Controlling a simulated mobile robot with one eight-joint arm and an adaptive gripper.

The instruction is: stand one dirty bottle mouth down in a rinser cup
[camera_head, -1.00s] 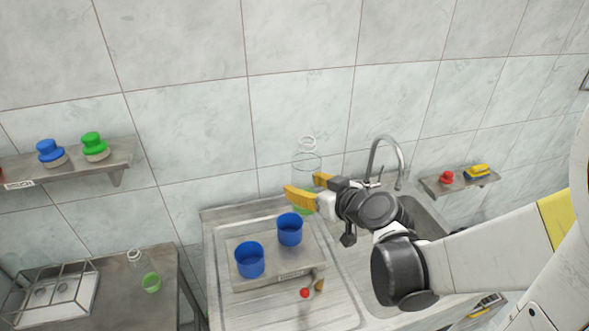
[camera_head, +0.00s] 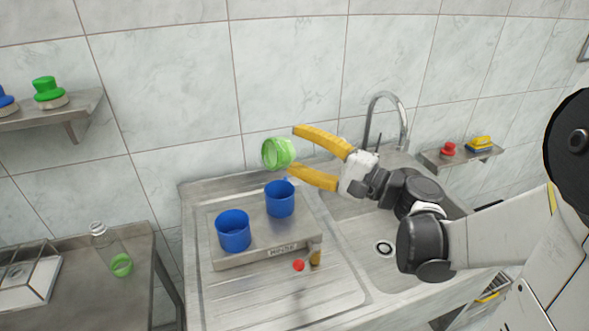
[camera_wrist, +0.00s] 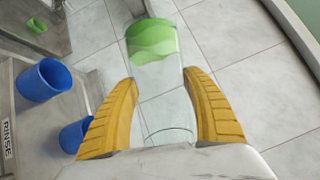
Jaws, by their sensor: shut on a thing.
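My gripper (camera_head: 302,150) is shut on a clear bottle (camera_wrist: 165,95) with green residue in one end. In the head view the green end of the held bottle (camera_head: 278,152) sticks out left of my fingertips, tilted, above and behind the cups; its mouth is hard to make out. The rinser has two blue cups: a front one (camera_head: 233,232) and a rear one (camera_head: 280,199), both seemingly empty. In the wrist view the cups (camera_wrist: 45,80) (camera_wrist: 76,135) lie left of my fingers. A second clear bottle (camera_head: 108,246) with green in its base stands on the left counter.
The rinser block (camera_head: 262,259) sits on the drainboard (camera_head: 290,305). A red knob (camera_head: 298,266) is at its front. The sink (camera_head: 375,225) and tall faucet (camera_head: 403,115) are right. A wire rack (camera_head: 35,280) is far left. Wall shelves (camera_head: 75,108) (camera_head: 460,158) hold small items.

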